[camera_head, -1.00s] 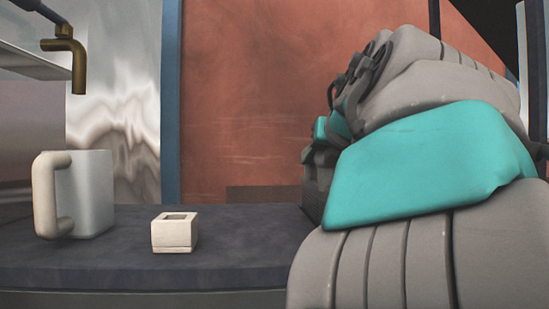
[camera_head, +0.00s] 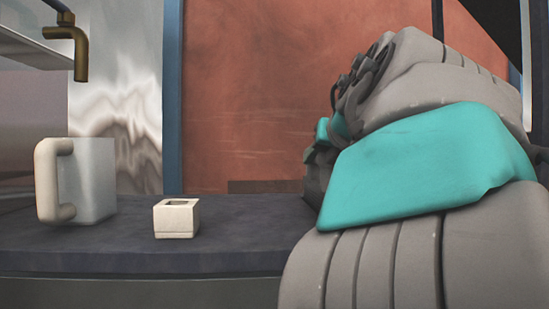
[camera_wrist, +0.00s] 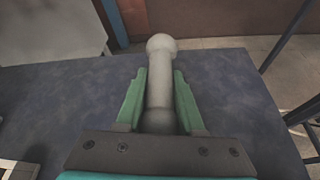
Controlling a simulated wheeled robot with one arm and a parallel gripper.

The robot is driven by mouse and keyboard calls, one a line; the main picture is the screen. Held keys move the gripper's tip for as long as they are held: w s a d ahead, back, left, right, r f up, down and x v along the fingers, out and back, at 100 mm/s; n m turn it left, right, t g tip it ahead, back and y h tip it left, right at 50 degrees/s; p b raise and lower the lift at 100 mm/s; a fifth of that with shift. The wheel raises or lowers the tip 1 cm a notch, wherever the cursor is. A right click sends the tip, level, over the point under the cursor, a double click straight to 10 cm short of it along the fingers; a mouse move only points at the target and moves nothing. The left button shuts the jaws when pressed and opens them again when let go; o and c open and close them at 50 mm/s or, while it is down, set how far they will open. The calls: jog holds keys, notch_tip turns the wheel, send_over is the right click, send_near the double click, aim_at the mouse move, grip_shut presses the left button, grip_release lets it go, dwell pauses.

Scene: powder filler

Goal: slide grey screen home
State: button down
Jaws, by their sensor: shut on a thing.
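In the wrist view my gripper (camera_wrist: 159,78) has its green fingers on both sides of a pale grey rod (camera_wrist: 160,85) with rounded ends, and it is shut on it. I cannot tell what the rod belongs to. A pale grey panel (camera_wrist: 45,28) shows at the upper left of the wrist view. A shiny, pale grey panel (camera_head: 115,85) stands behind the mug in the head view; I cannot tell whether either panel is the grey screen.
A brass tap (camera_head: 80,55) hangs at the upper left. A reddish wall (camera_head: 260,90) stands behind. Dark bars (camera_wrist: 288,38) show beyond the worktop's right edge.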

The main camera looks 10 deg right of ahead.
jog(key=shift+f+b, duration=0.8)
jog(key=shift+f, duration=0.45)
jog(key=shift+c, duration=2.2)
grip_release()
jog(key=shift+a, duration=0.1)
notch_tip(320, 180, up, 18)
jog(key=p, duration=1.2)
jog(key=shift+f, duration=0.15)
